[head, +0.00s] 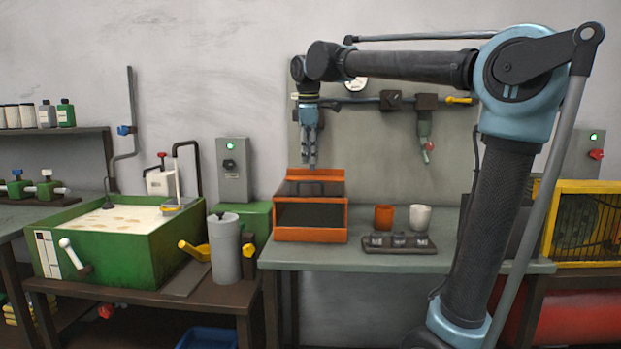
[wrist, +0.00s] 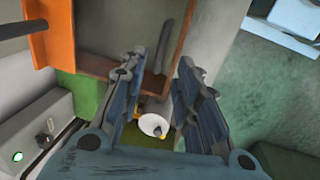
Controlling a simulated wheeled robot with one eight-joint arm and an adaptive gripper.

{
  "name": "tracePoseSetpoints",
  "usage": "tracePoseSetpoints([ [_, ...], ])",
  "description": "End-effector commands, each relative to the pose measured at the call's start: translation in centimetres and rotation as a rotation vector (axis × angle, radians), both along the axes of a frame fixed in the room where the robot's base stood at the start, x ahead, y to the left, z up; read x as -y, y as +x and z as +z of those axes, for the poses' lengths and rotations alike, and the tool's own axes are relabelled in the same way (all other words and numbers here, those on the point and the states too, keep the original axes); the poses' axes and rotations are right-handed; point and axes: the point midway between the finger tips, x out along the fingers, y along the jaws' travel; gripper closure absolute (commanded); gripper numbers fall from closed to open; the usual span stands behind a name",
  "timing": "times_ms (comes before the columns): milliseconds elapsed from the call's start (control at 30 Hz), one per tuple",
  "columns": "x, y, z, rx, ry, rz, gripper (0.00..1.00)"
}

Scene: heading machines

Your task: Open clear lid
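An orange box (head: 310,236) stands on the grey bench, with a dark, see-through lid (head: 290,188) on top. The lid looks shut and has a dark bar handle (head: 312,182). The box's orange edge (wrist: 62,35) also shows at the upper left of the wrist view, with the lid's brownish pane (wrist: 105,22) and a dark bar, likely the handle (wrist: 165,45), beyond my fingers. My gripper (head: 310,166) points down above the back of the lid, apart from it as far as I can see. In the wrist view its fingers (wrist: 160,75) are spread with nothing between them.
An orange cup (head: 383,217), a white cup (head: 420,217) and a dark tray (head: 399,244) stand right of the box. A grey cylinder (head: 224,250) and a green tank (head: 130,262) are at the left. The panel behind carries a pipe and a hanging tool (head: 424,130).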

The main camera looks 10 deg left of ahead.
Motion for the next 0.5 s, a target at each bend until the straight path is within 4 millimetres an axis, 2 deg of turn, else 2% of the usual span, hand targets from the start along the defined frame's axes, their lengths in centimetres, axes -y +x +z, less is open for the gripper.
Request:
tracePoseSetpoints([
  [100, 0.0, 0.4, -2.2, 0.000, 0.000, -0.001, 0.70],
  [300, 0.0, 1.0, -5.2, 0.000, 0.000, 0.000, 0.70],
  [500, 0.0, 1.4, -6.9, 0.000, 0.000, 0.000, 0.70],
])
